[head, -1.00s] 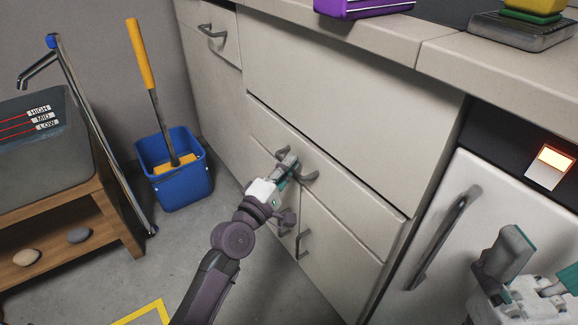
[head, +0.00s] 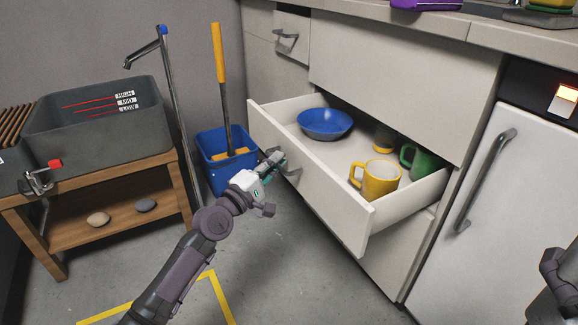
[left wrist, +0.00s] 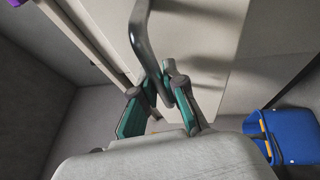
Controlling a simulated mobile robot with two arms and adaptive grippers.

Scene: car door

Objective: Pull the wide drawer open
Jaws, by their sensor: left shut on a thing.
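The wide drawer (head: 335,215) is pulled out from the cabinet, and its inside shows in the head view. It holds a blue bowl (head: 325,122), a yellow mug (head: 378,180), a green mug (head: 424,163) and a small yellow item partly hidden behind the yellow mug. My left gripper (head: 270,163) is at the drawer's front, shut on its handle (head: 290,168). The left wrist view shows the grey handle (left wrist: 144,40) running down between the fingers of that gripper (left wrist: 165,95). At the right edge of the head view, part of my right arm shows, but its fingertips do not.
A blue bucket (head: 218,178) with a yellow-handled mop (head: 219,60) stands left of the drawer. A wooden stand (head: 115,170) with a grey basin (head: 100,115) is further left. A white door with a long handle (head: 485,180) is at the right. Floor in front is clear.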

